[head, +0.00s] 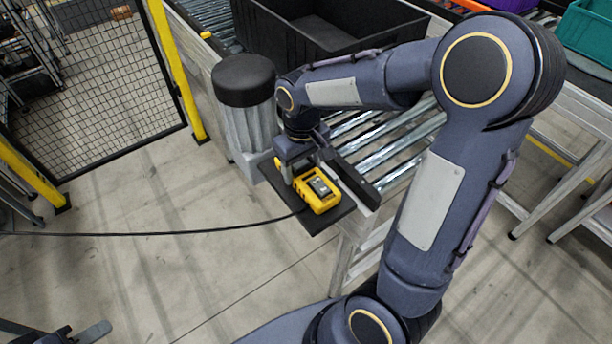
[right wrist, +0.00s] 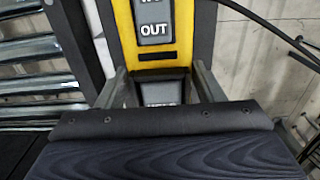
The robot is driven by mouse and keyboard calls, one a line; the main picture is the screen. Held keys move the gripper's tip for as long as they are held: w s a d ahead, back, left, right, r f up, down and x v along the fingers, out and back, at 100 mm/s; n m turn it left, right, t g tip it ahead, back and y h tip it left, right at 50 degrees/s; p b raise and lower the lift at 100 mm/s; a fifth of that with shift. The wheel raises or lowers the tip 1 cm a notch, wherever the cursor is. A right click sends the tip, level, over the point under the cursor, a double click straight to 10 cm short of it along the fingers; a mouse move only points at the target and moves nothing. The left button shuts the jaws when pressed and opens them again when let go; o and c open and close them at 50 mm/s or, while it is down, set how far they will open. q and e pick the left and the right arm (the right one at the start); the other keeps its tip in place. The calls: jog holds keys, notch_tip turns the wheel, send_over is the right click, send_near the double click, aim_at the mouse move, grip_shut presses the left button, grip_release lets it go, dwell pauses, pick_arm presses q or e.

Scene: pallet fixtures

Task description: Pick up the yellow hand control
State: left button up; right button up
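The yellow hand control (head: 318,190) lies on a small black shelf (head: 325,217) beside the roller conveyor. A black cable runs from it to the left. My right gripper (head: 297,172) points down at the control's left end. In the right wrist view the hand control (right wrist: 182,50) shows a grey "OUT" button, and the two fingers of the right gripper (right wrist: 163,88) stand apart on either side of its near end. I cannot tell whether they press on it. Part of my left gripper (head: 92,332) shows at the bottom left edge; its fingers are mostly cut off.
A grey post with a black cap (head: 244,80) stands just behind the shelf. A large black crate (head: 325,30) sits on the conveyor behind my right arm. A mesh fence (head: 115,80) with yellow posts is at the left. The floor in front is clear except for the cable (head: 150,233).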

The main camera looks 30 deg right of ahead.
jog(key=c, duration=0.7)
jog(key=shift+r, duration=0.1)
jog(key=shift+c, duration=0.2)
